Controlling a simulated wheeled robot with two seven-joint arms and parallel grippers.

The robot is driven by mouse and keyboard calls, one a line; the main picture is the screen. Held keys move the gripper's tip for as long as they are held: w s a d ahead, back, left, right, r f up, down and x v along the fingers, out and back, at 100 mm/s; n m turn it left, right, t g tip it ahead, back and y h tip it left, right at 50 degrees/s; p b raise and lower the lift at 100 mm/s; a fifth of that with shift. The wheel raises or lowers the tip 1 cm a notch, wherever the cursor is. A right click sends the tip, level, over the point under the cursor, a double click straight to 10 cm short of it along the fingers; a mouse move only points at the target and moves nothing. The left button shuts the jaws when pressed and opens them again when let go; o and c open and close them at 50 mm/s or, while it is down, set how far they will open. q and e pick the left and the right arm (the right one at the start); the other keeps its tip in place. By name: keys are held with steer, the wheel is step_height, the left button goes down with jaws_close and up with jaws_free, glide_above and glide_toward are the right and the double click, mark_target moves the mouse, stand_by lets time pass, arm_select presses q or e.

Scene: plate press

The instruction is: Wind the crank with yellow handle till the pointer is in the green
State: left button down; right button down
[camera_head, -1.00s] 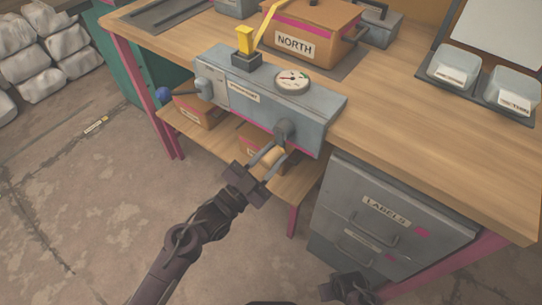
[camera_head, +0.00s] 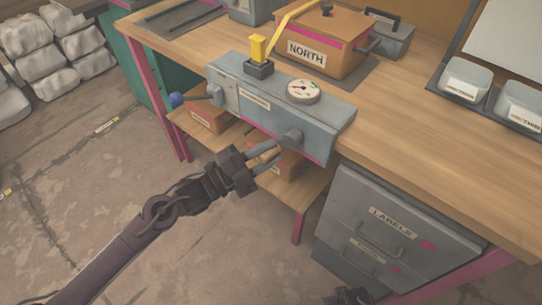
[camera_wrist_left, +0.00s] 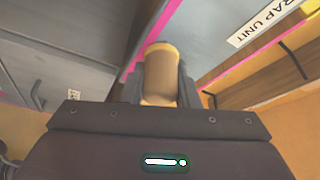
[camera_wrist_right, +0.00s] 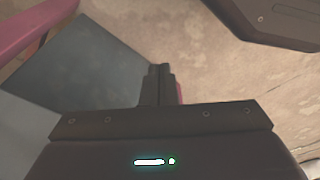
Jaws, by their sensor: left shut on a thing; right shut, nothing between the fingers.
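The grey press unit (camera_head: 235,98) stands along the table's front edge. Its crank hub (camera_head: 291,138) sticks out at the right end of the front face. My left gripper (camera_head: 263,153) is shut on the crank's handle, left of and slightly below the hub. In the left wrist view the yellow-tan handle (camera_wrist_left: 160,75) stands between the two fingers. The round gauge (camera_head: 303,91) sits on top of the unit; its pointer is too small to read against the coloured zones. My right gripper (camera_wrist_right: 158,75) is shut and empty, low in front of the drawers.
A blue-knobbed lever (camera_head: 176,99) is at the unit's left end. A yellow switch (camera_head: 259,48) stands on top. The NORTH box (camera_head: 318,45) is behind. Boxes (camera_head: 207,117) sit on the shelf below. The LABELS drawer cabinet (camera_head: 395,225) is at right.

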arm_select(q)
steer(key=shift+w+a+r+m+g, duration=0.1)
steer(key=shift+a+r+m+g, duration=0.1)
steer(key=shift+m, duration=0.4)
steer(key=shift+w+a+r+m+g, duration=0.1)
steer(key=shift+r+m+g, duration=0.1)
steer(key=shift+m, duration=0.4)
steer(key=shift+r+m+y, duration=0.1)
steer(key=shift+m+y, duration=0.3)
steer(key=shift+m, duration=0.2)
arm_select(e)
steer(key=shift+d+f, duration=0.15)
steer(key=shift+f, duration=0.3)
steer(key=shift+s+f, duration=0.1)
steer(key=shift+s, duration=0.2)
arm_select(q)
steer(key=c, duration=1.1)
jaws_free()
arm_select(e)
steer(key=shift+s, duration=0.2)
arm_select(q)
steer(key=v, duration=0.7)
steer(key=shift+a, duration=0.4)
arm_select(e)
steer(key=shift+w+r, duration=0.2)
steer(key=shift+w, duration=0.1)
arm_select(q)
steer(key=shift+s, duration=0.15)
